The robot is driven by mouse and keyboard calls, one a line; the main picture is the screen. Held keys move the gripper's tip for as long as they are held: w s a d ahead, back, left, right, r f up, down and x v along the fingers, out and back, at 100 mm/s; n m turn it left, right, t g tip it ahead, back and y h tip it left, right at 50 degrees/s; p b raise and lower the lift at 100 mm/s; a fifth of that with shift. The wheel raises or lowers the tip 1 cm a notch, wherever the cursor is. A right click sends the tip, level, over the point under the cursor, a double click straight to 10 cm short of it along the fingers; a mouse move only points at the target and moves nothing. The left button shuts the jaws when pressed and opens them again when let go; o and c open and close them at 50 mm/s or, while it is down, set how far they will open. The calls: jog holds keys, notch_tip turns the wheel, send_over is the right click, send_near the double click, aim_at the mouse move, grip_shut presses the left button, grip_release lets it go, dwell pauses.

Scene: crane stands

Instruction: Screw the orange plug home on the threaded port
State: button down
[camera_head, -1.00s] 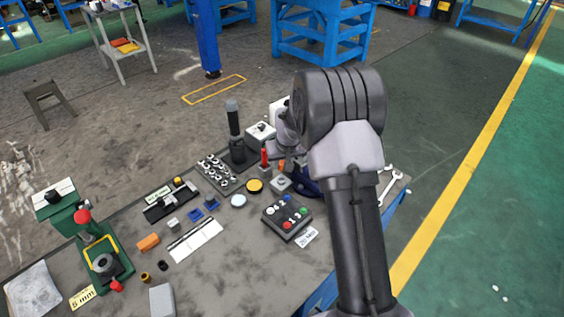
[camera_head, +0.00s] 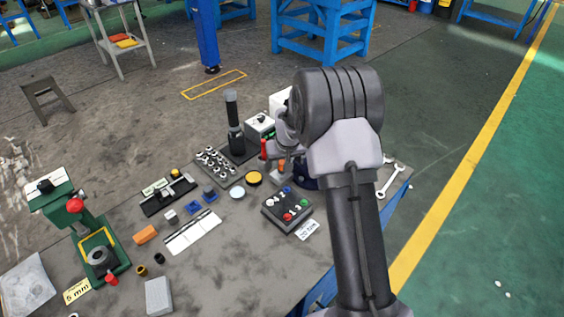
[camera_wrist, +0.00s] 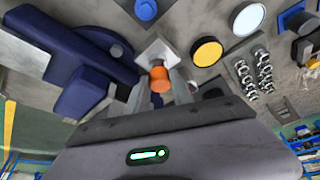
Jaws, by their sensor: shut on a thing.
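The orange plug (camera_wrist: 160,79) is between the two fingertips of my gripper (camera_wrist: 158,90) in the wrist view, and the gripper is shut on it. The plug is lined up over a pale square base plate (camera_wrist: 155,50). The threaded port is hidden behind the plug, so how far the plug sits on it cannot be told. In the head view the plug (camera_head: 282,165) shows as a small orange spot above the grey base (camera_head: 278,178), just left of my arm. My gripper is mostly hidden there behind the arm.
A dark blue vise-like body (camera_wrist: 80,55) is close on the left in the wrist view. A yellow disc (camera_wrist: 207,52) and a rack of metal fittings (camera_wrist: 255,75) lie to the right. A button box (camera_head: 287,207) stands near the front; a black-handled lever (camera_head: 233,120) rises behind.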

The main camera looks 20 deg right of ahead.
jog(key=shift+f+b, duration=0.55)
jog(key=shift+f, duration=0.15)
jog(key=c, duration=1)
grip_release()
jog(key=shift+c, duration=0.2)
jog(key=shift+r, duration=0.1)
jog(key=p+v, duration=0.2)
jog(key=v, duration=0.2)
jog(key=shift+r, duration=0.2)
jog(key=shift+s+r, duration=0.15)
jog(key=shift+r, duration=0.05)
jog(key=d+p+v, duration=0.1)
jog(key=p+v, duration=0.5)
jog(key=v, duration=1.1)
jog(key=shift+a+r+p, duration=0.25)
jog(key=shift+a+p, duration=0.15)
jog(key=shift+a, duration=0.1)
